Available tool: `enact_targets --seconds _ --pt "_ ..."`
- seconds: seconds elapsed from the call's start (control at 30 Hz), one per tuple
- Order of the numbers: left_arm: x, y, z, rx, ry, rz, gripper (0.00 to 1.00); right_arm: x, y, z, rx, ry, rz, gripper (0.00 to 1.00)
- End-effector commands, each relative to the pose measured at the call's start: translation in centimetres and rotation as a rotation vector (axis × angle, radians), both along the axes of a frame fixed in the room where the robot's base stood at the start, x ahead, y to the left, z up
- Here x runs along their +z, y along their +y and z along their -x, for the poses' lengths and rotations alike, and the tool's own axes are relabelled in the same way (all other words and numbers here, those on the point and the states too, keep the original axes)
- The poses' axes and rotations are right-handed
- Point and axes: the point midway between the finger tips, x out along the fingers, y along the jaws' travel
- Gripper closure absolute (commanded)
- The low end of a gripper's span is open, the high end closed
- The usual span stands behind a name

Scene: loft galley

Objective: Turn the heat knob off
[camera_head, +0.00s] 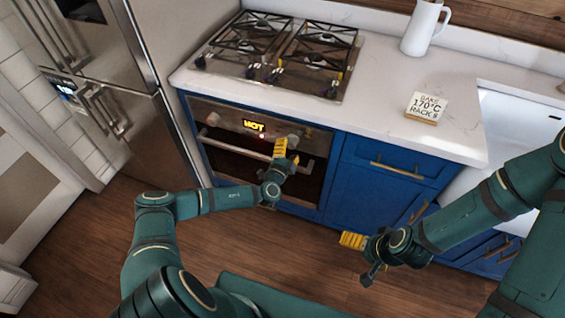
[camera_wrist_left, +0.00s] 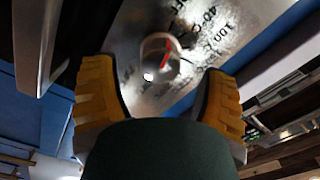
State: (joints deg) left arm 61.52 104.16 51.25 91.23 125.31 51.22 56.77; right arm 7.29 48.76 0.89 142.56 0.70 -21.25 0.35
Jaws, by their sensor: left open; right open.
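The heat knob (camera_wrist_left: 152,66) is a pale round knob with a red pointer mark, on a brushed metal panel printed with OFF and temperature numbers in the left wrist view. My left gripper (camera_head: 281,149) has yellow fingers and is at the right part of the oven front (camera_head: 236,120). In the wrist view its open fingers stand on either side of the knob, with visible gaps; contact is not seen. In the head view this gripper partly hides the knob area. The oven display (camera_head: 254,126) reads HOT. My right gripper (camera_head: 353,240) is empty and open, away from the oven.
The oven door handle (camera_head: 235,145) runs just below the panel. A steel fridge (camera_head: 170,60) stands left.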

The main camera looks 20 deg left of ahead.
Motion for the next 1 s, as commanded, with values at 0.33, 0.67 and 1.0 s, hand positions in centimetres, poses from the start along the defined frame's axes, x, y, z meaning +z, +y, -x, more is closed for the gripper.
enact_targets --seconds 0.33,0.67,1.0 --pt "0.0 0.2 6.8 0.0 0.001 0.001 0.26 0.0 0.0 0.0 0.0 0.0 0.0 0.0" --pt "0.0 0.2 8.6 -0.002 -0.001 0.0 0.26 0.0 0.0 0.0 0.0 0.0 0.0 0.0" --pt "0.0 0.2 8.6 -0.002 0.0 0.0 0.26 0.0 0.0 0.0 0.0 0.0 0.0 0.0"
